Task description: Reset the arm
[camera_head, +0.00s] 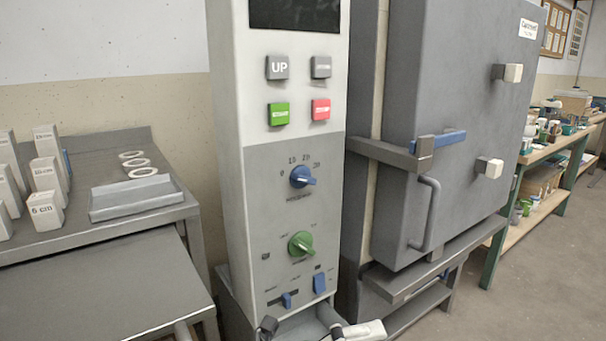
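A tall control panel (292,168) stands upright in the middle of the head view. It has a grey UP button (278,67), another grey button (320,67), a green button (279,114) and a red button (320,109). Below are a blue knob (302,176), a green knob (301,244) and a blue switch (319,283). Dark and white parts at the bottom edge, in front of the panel's foot, look like pieces of my own arm. I cannot make out fingers of either gripper.
A large grey kiln (455,120) with a shut door, handle (432,215) and latch (450,138) stands right of the panel. A metal table (95,165) at left holds labelled blocks, rings and a shallow tray (134,200). A bench (556,150) with pots stands far right; floor (545,295) is clear there.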

